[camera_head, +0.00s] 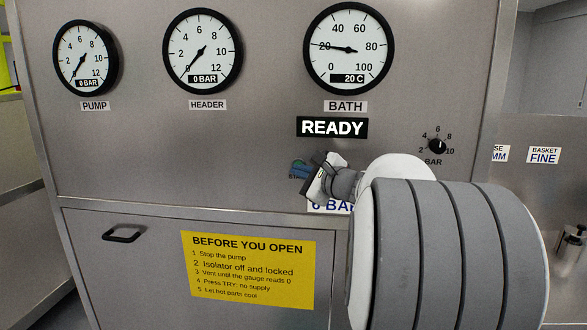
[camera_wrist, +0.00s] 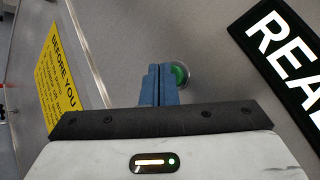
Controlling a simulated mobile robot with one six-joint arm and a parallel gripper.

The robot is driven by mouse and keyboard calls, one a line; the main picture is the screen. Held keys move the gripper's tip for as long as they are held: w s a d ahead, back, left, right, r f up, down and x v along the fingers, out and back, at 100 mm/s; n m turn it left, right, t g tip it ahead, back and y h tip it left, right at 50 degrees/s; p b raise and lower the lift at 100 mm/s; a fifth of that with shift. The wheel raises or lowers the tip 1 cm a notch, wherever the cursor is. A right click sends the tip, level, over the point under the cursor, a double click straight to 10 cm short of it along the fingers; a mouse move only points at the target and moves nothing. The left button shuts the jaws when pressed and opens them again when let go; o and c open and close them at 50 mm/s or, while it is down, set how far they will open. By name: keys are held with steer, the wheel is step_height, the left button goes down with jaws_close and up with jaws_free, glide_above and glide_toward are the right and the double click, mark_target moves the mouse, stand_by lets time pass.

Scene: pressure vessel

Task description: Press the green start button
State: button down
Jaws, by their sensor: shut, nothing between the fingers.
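The green start button (camera_wrist: 181,74) shows in the wrist view, round and set in a metal ring on the grey panel. The blue fingers of my gripper (camera_wrist: 159,84) are shut together with nothing between them. Their tips overlap the button's left edge in the picture; I cannot tell whether they touch it. In the head view my gripper (camera_head: 300,169) is at the panel below the READY sign, and it hides the button there.
The READY sign (camera_head: 332,127) is above my gripper. A BAR knob (camera_head: 437,146) is to the right. PUMP (camera_head: 85,58), HEADER (camera_head: 202,51) and BATH (camera_head: 348,48) gauges line the top. A yellow notice (camera_head: 250,270) and a black handle (camera_head: 124,235) are below.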

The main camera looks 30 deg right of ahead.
steer(key=shift+w, duration=0.1)
stand_by(0.3)
steer(key=shift+w+d, duration=0.2)
steer(key=shift+d, duration=0.05)
steer(key=shift+s+b, duration=0.1)
steer(key=shift+b, duration=0.3)
steer(key=shift+s+a+b, duration=0.2)
steer(key=shift+s+b, duration=0.05)
steer(key=shift+b, duration=0.05)
steer(key=s+a+b, duration=0.2)
steer(key=s+a, duration=0.1)
steer(key=s, duration=0.2)
steer(key=shift+a, duration=0.2)
stand_by(0.7)
